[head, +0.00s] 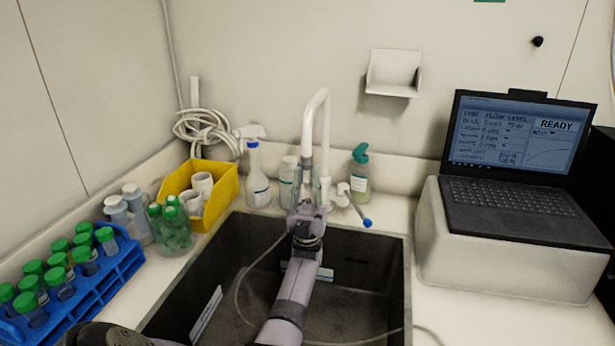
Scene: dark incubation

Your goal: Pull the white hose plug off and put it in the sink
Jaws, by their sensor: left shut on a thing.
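The white tap (317,110) rises behind the sink, and its spout curves down toward my left gripper. My left gripper (309,180) reaches up over the sink from below, with its fingers closed around the end of the spout, where the white hose plug sits. The fingers hide most of the plug, so I cannot tell whether it is still on the spout. A thin clear hose (240,290) hangs from near the gripper into the dark sink (360,240) and runs out over its front right. My right gripper is not in view.
Spray bottles (259,185) (361,178) flank the tap. A laptop (515,200) stands on a white box at right. The front right counter is mostly clear.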

